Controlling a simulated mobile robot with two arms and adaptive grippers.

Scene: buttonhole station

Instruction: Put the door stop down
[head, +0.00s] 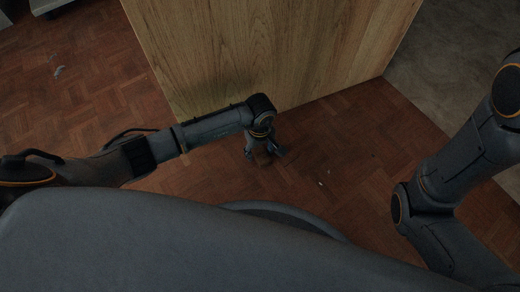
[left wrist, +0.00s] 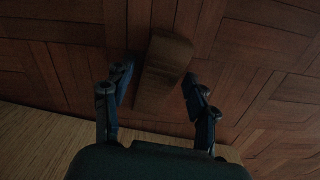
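The door stop (left wrist: 166,62) is a brown wooden wedge in the left wrist view. It appears to lie on the parquet floor, between the two fingers of my left gripper (left wrist: 158,82). The fingers are spread, with a visible gap between the wedge and the right-hand finger; the left-hand finger is close to the wedge. In the head view my left gripper (head: 264,154) points down near the floor, in front of the wooden panel, and the door stop is too dark there to make out clearly. My right gripper is out of view.
A large wooden panel (head: 270,50) stands just behind my left gripper. Parquet floor (head: 330,160) is open to the right of the gripper. Grey flooring (head: 445,60) begins at the right. A small pale object (head: 59,71) lies on the floor at far left.

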